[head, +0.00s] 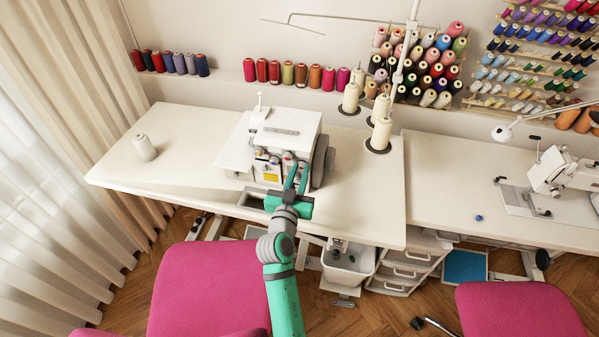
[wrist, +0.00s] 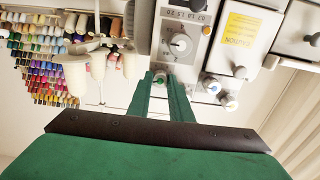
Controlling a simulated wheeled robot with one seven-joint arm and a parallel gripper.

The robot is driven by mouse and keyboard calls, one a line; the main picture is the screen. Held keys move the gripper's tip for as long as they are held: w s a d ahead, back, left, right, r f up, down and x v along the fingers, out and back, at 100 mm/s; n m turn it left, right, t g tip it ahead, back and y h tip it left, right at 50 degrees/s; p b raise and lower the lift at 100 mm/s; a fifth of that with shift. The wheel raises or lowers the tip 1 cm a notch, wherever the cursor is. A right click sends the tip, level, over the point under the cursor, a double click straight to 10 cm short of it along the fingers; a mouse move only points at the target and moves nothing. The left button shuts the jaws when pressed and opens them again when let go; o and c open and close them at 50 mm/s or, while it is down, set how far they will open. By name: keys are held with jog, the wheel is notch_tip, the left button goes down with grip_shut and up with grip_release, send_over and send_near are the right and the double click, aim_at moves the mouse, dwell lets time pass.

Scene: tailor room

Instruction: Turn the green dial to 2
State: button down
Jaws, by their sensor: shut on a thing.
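A white overlock sewing machine (head: 285,131) stands on the left table, its front with several dials facing me. My gripper (head: 296,174) reaches up to the right part of that front. In the wrist view my two green fingers (wrist: 161,78) close around a small dial with a greenish face, the green dial (wrist: 160,80). Its number marks are too small to read, so I cannot tell its setting. In the head view my fingers hide this dial.
White thread cones (head: 381,134) stand right of the machine. A pink chair (head: 205,285) is in front of the table.

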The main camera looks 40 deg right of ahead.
jog(key=shift+w+a+n, duration=0.2)
jog(key=shift+a+n, duration=0.05)
jog(key=shift+n, duration=0.75)
jog(key=n, duration=0.4)
jog(key=shift+s+d+f+n, duration=0.1)
jog(key=shift+s+d+n, duration=0.1)
jog(key=shift+s+n, duration=0.1)
jog(key=shift+w+n, duration=0.1)
jog(key=shift+n, duration=0.7)
jog(key=shift+a, duration=0.1)
jog(key=c, duration=1.6)
grip_release()
